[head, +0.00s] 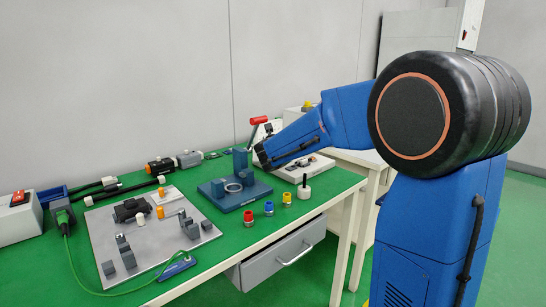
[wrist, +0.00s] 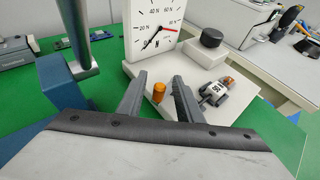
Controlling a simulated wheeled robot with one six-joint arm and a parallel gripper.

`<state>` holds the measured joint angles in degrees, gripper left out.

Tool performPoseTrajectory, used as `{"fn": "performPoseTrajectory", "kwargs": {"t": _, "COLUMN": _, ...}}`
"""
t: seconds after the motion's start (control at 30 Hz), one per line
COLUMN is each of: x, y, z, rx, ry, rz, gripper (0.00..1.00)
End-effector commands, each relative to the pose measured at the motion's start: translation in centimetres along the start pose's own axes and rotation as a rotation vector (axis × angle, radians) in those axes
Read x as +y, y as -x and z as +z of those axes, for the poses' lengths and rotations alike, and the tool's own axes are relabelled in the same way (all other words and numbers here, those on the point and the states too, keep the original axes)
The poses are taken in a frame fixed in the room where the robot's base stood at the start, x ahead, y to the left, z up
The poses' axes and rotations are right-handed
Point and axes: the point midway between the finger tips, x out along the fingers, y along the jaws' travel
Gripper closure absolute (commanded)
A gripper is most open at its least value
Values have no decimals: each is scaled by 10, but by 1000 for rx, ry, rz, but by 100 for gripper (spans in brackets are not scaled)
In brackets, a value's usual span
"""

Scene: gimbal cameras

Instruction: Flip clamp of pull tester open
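The pull tester shows in the wrist view as a white upright dial (wrist: 146,22) marked in N, on a white base. On the base are an orange cylinder (wrist: 159,92), a black round knob (wrist: 210,38) and a small grey-white fitting (wrist: 215,93) with an amber part, which may be the clamp; I cannot tell whether it is open. My gripper (wrist: 160,82) is open, its dark fingers apart, with the orange cylinder seen between their tips. No contact is clear. In the head view the tester's base (head: 312,167) is partly hidden by my arm.
A blue press (head: 232,198) with a red-handled lever (head: 258,120) stands beside the tester; its column (wrist: 62,95) is close on the left in the wrist view. Red, blue and yellow small parts (head: 268,209) stand near the front edge. A grey fixture plate (head: 150,245) lies left.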

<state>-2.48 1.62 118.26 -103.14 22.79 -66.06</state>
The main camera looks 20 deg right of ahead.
Motion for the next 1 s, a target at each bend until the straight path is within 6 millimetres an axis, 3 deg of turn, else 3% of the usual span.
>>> {"fn": "performPoseTrajectory", "kwargs": {"t": 0.07, "x": 0, "y": 0, "z": 0, "rx": 0, "ry": 0, "rz": 0, "gripper": 70}}
{"fn": "performPoseTrajectory", "kwargs": {"t": 0.2, "x": 0, "y": 0, "z": 0, "rx": 0, "ry": 0, "rz": 0, "gripper": 100}}
{"fn": "performPoseTrajectory", "kwargs": {"t": 0.47, "x": 2, "y": -1, "z": 2, "rx": -3, "ry": -11, "rz": -24, "gripper": 100}}
{"fn": "performPoseTrajectory", "kwargs": {"t": 1.0, "x": 11, "y": -8, "z": 5, "rx": -2, "ry": -101, "rz": -244, "gripper": 100}}
